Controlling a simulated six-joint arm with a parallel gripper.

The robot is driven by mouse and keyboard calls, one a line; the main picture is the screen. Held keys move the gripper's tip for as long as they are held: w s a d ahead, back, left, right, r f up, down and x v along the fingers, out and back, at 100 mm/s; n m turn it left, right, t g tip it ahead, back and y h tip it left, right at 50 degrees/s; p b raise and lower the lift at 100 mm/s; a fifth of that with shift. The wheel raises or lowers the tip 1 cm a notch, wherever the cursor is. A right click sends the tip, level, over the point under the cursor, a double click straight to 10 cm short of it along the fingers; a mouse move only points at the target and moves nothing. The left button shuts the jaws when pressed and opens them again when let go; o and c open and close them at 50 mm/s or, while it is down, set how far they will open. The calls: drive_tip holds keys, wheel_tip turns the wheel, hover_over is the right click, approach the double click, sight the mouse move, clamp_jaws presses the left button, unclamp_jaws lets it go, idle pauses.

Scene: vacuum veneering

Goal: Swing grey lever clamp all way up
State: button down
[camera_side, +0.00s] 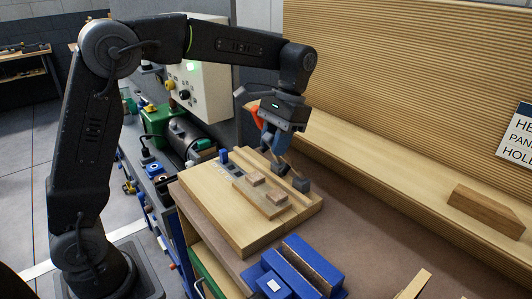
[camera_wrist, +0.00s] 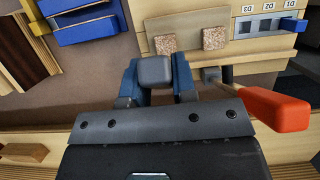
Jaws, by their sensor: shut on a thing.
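My gripper (camera_side: 275,147) is above the right edge of a pale wooden board (camera_side: 225,222), pointing down. In the wrist view my gripper (camera_wrist: 156,85) has its blue fingers on both sides of a grey block, part of the grey lever clamp (camera_wrist: 154,70), and is shut on it. In the side view a grey clamp part (camera_side: 301,184) sits low at the board's edge, beside another grey part (camera_side: 279,169). The fingers hide much of the lever, so its exact angle cannot be told. An orange handle (camera_wrist: 270,108) stands beside the gripper; it also shows in the side view (camera_side: 256,115).
Two speckled blocks (camera_wrist: 214,38) lie on the board. A blue slider (camera_side: 223,155) stands beside a numbered grey strip (camera_wrist: 262,25). A blue vise-like fixture (camera_side: 290,268) is in front. A ribbed wooden wall (camera_side: 400,100) and a shelf with a wooden block (camera_side: 485,209) are at right.

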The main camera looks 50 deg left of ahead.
drive_tip(key=shift+w+r+g, duration=0.45)
drive_tip(key=shift+w+g, duration=0.2)
drive_tip(key=shift+w, duration=0.15)
drive_tip(key=shift+w+r+g, duration=0.4)
drive_tip(key=shift+w+g, duration=0.25)
drive_tip(key=shift+w, duration=0.15)
drive_tip(key=c, duration=0.9)
unclamp_jaws()
drive_tip(key=shift+s, duration=0.1)
